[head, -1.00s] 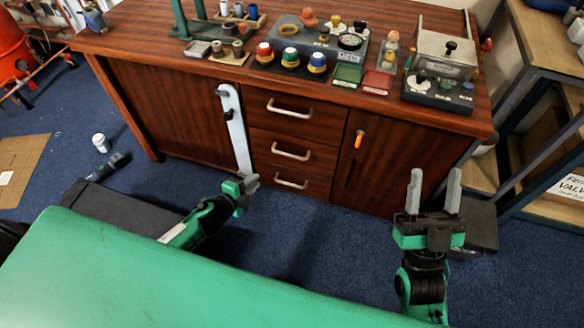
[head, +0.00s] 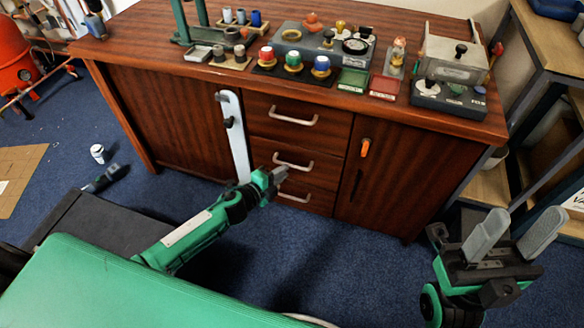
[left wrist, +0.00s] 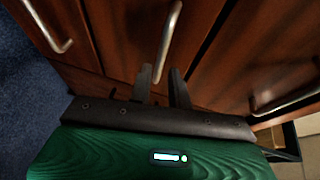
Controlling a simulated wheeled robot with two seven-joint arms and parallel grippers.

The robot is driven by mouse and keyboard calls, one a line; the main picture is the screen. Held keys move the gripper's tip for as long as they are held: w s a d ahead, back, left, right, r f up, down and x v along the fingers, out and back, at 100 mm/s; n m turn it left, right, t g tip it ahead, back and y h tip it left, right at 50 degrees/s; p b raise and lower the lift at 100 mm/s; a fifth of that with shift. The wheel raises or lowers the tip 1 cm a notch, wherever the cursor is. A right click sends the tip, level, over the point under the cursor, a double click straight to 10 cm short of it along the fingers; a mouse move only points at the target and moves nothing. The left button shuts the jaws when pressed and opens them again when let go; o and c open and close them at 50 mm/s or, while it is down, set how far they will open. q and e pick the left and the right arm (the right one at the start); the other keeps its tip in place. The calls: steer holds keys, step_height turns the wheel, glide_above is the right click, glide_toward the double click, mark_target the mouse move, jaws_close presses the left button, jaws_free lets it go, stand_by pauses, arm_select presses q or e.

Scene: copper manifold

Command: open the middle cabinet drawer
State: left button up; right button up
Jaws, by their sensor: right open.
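The wooden cabinet has a stack of three shut drawers. The middle drawer (head: 320,172) carries a silver bar handle (head: 300,163), which also shows in the left wrist view (left wrist: 172,35). My left gripper (head: 277,175) is just in front of the middle drawer, near the left end of its handle. In the left wrist view its two fingers (left wrist: 161,82) stand apart, with the near end of the handle at or just beyond the gap; I cannot tell whether they touch it. My right gripper (head: 520,228) is open and empty at lower right, away from the cabinet.
The top handle (head: 293,120) and bottom handle (head: 293,198) are close above and below. A pale vertical bar (head: 235,140) stands left of the drawers. Blue floor (head: 330,250) in front is clear.

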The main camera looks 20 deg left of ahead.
mark_target(292, 167)
arm_select(q)
steer(key=shift+b+x, duration=0.5)
steer(key=shift+x, duration=2.15)
jaws_close()
